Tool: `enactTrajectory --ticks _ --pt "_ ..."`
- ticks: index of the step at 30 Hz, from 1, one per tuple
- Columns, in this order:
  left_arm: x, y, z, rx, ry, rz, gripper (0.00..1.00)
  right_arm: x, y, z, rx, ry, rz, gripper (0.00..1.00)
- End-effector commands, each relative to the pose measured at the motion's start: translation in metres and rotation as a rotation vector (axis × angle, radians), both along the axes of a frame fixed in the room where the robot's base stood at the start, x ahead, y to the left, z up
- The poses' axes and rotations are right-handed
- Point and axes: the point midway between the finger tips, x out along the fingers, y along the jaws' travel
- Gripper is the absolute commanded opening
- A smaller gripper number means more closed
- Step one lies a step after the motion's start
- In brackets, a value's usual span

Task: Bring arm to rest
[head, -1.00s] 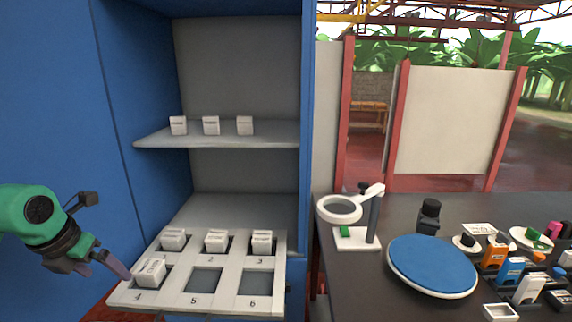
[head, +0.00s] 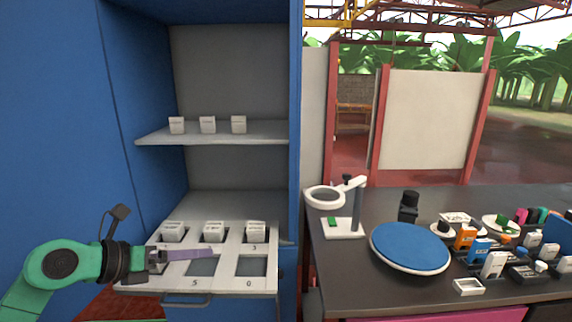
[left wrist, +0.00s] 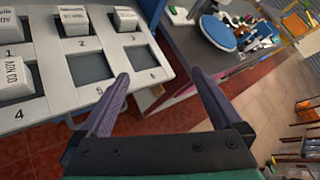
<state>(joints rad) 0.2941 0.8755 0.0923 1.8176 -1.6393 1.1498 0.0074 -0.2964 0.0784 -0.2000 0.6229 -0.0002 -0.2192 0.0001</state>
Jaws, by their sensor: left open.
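My left gripper (head: 190,254) reaches in from the left at the front of the pull-out tray in the head view. In the left wrist view its two purple fingers (left wrist: 163,92) stand wide apart with nothing between them. The numbered white tray (head: 268,284) holds white boxes in slots 1, 2 and 3. Slots 5 (left wrist: 98,68) and 6 (left wrist: 142,56) are empty. My right gripper is not in view.
Three small white boxes (head: 207,125) stand on the upper shelf (head: 260,134) of the blue cabinet (head: 60,110). To the right, a dark table (head: 345,270) carries a magnifier stand (head: 343,228), a blue round turntable (head: 410,246) and many small items. Red floor shows below the tray.

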Motion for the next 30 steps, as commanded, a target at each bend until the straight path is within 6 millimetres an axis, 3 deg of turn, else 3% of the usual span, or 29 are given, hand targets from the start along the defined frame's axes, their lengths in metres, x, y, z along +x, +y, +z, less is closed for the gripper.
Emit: enactTrajectory --ticks 1,3,5,6,8,10,11,13,15,17,18,21,24,30 --pt "-0.001 -0.022 0.01 -0.126 -0.045 -0.015 1.0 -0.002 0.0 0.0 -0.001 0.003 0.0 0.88" --pt "-0.003 -0.046 0.036 -0.363 -0.117 -0.007 1.0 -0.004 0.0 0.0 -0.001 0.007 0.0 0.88" --pt "-0.005 -0.053 0.062 -0.615 -0.167 0.043 1.0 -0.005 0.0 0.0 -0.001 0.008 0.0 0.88" --pt "-0.006 -0.048 0.078 -0.801 -0.186 0.105 1.0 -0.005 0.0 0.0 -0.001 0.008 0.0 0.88" --pt "-0.003 -0.025 0.091 -1.079 -0.186 0.246 1.0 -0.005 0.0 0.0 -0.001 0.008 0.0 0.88" --pt "0.001 0.017 0.079 -1.377 -0.14 0.473 1.0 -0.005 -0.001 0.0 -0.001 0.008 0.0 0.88" --pt "0.002 0.036 0.065 -1.491 -0.105 0.589 1.0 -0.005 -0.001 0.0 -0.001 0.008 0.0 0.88" --pt "-0.003 0.074 0.012 -1.708 0.014 0.891 1.0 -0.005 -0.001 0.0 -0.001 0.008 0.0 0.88" --pt "-0.018 0.094 -0.048 -1.833 0.151 1.18 1.0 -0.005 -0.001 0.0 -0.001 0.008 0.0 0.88" --pt "-0.036 0.099 -0.096 -1.884 0.273 1.398 1.0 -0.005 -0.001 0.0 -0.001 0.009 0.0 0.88" --pt "-0.05 0.099 -0.124 -1.895 0.349 1.527 1.0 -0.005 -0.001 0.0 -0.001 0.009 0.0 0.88" --pt "-0.085 0.088 -0.177 -1.879 0.525 1.788 1.0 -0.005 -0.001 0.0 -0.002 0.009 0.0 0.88" --pt "-0.12 0.072 -0.215 -1.823 0.683 1.995 1.0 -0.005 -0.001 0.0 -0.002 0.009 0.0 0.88" --pt "-0.187 0.034 -0.261 -1.645 0.97 2.305 1.0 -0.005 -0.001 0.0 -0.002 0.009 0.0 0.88"
